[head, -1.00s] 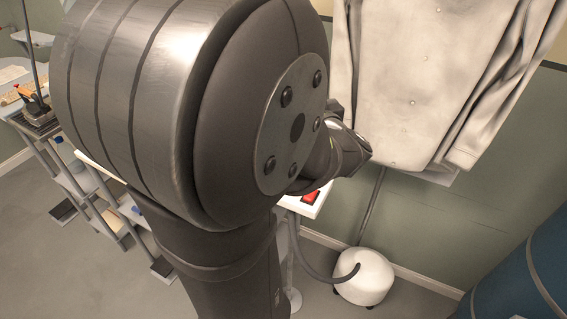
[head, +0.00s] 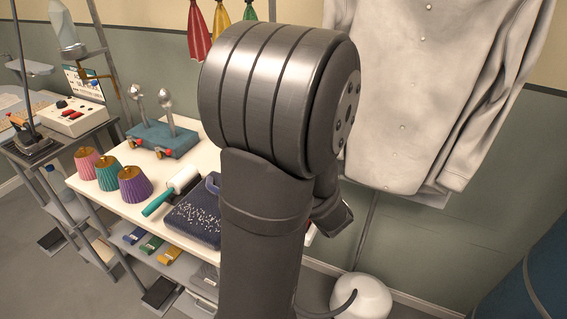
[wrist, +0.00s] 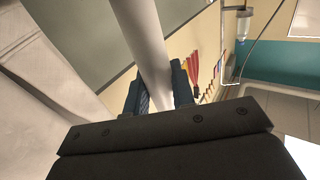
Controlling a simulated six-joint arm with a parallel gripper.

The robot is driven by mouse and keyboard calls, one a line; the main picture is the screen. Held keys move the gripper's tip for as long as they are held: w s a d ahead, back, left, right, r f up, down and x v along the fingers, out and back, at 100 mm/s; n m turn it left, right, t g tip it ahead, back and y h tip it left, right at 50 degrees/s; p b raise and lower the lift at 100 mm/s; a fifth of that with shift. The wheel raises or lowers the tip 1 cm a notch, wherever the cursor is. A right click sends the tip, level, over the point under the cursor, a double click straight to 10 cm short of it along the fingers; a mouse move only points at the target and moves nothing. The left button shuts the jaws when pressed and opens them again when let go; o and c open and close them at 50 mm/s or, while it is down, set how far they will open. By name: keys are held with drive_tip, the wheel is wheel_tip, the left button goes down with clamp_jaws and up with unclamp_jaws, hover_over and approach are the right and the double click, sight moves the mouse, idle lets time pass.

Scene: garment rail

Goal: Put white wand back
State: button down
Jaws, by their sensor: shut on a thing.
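In the wrist view my gripper (wrist: 158,88) is shut on the white wand (wrist: 147,38), a smooth white shaft that runs from between the two fingers up out of the picture. In the head view my own arm hides the wand and most of my gripper. The white steamer base (head: 362,298) stands on the floor at the bottom right, with a grey hose curving from it behind my arm. A thin grey pole (head: 366,230) rises behind the base. The wand's resting place cannot be made out.
A pale coat (head: 425,90) hangs at the upper right. The white table (head: 110,200) at left holds pleated cones, a teal stand (head: 162,138), a lint roller (head: 172,191) and a speckled dark folded cloth (head: 195,220). A blue rounded thing (head: 525,285) stands lower right.

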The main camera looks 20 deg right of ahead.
drive_tip(key=shift+f, duration=0.35)
drive_tip(key=shift+f, duration=0.2)
drive_tip(key=c, duration=1.2)
unclamp_jaws()
drive_tip(key=s+d, duration=0.2)
drive_tip(key=s, duration=1)
drive_tip(key=shift+r, duration=0.2)
drive_tip(key=shift+w+a, duration=0.1)
drive_tip(key=shift+w, duration=0.1)
